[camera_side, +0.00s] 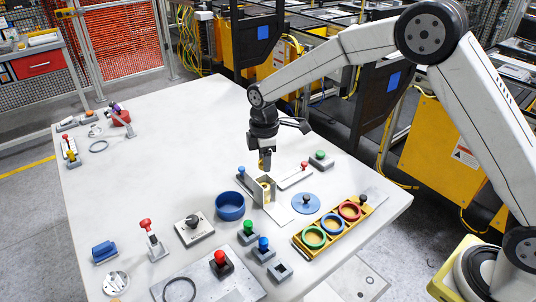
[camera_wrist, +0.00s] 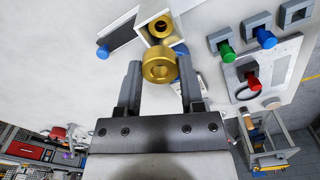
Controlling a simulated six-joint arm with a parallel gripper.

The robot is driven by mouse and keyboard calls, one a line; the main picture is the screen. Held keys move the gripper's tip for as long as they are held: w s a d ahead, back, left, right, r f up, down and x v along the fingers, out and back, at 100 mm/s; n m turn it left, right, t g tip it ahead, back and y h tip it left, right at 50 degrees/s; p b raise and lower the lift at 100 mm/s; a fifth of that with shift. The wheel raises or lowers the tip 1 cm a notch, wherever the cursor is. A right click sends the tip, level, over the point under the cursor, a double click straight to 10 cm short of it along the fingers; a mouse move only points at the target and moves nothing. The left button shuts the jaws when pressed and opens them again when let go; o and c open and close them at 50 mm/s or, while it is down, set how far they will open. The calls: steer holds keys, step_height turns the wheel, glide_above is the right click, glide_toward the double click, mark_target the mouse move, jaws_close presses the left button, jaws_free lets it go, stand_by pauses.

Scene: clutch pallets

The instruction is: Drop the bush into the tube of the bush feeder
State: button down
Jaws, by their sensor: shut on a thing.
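My gripper (camera_side: 264,160) points down above the bush feeder (camera_side: 270,193), a pale box-like stand near the middle of the table. In the wrist view the jaws (camera_wrist: 160,80) are shut on a brass bush (camera_wrist: 160,68), a short ring with a hole. Just beyond the held bush, the feeder's pale square tube (camera_wrist: 151,19) opens towards the camera, with brass-coloured pieces inside. The held bush appears close to the tube mouth but offset from its centre; the exact height gap is hard to tell. A blue knob (camera_wrist: 103,52) sits beside the feeder.
A blue bowl (camera_side: 230,206) stands left of the feeder. A blue disc (camera_side: 305,203) and a yellow pallet (camera_side: 338,226) with green, blue and red rings lie to the right. Several coloured-knob fixtures stand in front. The table's back middle is clear.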

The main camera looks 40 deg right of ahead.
steer(key=shift+f, duration=2.05)
steer(key=shift+c, duration=0.7)
jaws_free()
steer(key=shift+f, duration=0.1)
steer(key=shift+r, duration=0.2)
steer(key=shift+r, duration=2.85)
